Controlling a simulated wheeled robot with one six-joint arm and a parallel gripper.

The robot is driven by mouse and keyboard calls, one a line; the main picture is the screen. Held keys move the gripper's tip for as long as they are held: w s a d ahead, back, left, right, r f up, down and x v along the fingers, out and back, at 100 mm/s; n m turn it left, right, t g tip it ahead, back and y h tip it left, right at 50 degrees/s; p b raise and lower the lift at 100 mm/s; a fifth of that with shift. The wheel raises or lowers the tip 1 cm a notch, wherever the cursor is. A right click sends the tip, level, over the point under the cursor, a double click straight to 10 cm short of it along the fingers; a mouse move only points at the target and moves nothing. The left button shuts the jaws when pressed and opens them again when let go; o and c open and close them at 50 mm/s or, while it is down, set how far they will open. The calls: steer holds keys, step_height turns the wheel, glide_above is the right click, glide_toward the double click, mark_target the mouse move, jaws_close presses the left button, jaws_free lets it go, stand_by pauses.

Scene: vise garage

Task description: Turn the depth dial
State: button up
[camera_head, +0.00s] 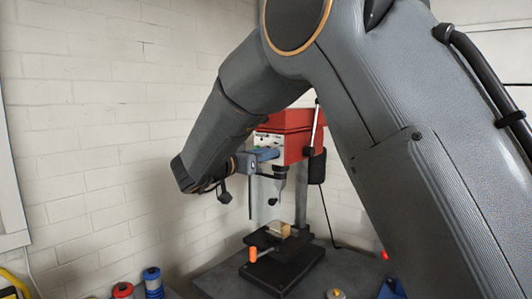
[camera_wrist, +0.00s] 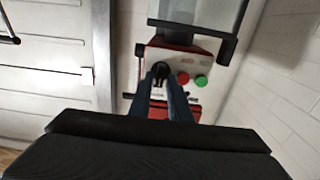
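The drill press has a red head (camera_head: 290,122) and stands against the wall in the head view. In the wrist view, a small black dial (camera_wrist: 161,69) sits on its pale front panel, left of a red button and a green button. I take this black knob for the depth dial. My gripper (camera_wrist: 161,82) points at the panel, its two blue-grey fingers on either side of the dial's line. Their tips are at or very near the dial. Whether they touch it is unclear. In the head view, my gripper (camera_head: 266,154) is at the press's front, and the dial is hidden.
The red button (camera_wrist: 183,78) and green button (camera_wrist: 201,80) are close to the right fingertip. Below the press head is its black base (camera_head: 283,270) with an orange-handled vise (camera_head: 265,254). A brick wall (camera_head: 90,120) is close behind my arm.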

jaws_close()
steer(key=shift+m+b, duration=0.3)
steer(key=shift+s+d+f+m+b, duration=0.1)
steer(key=shift+m+b, duration=1.65)
steer(key=shift+m, duration=0.1)
steer(key=shift+s+d+f+m+b, duration=0.1)
steer(key=shift+m+b, duration=1.65)
steer(key=shift+m, duration=0.15)
steer(key=shift+d+f+m+b, duration=0.1)
steer(key=shift+m+b, duration=1.65)
steer(key=shift+m, duration=0.1)
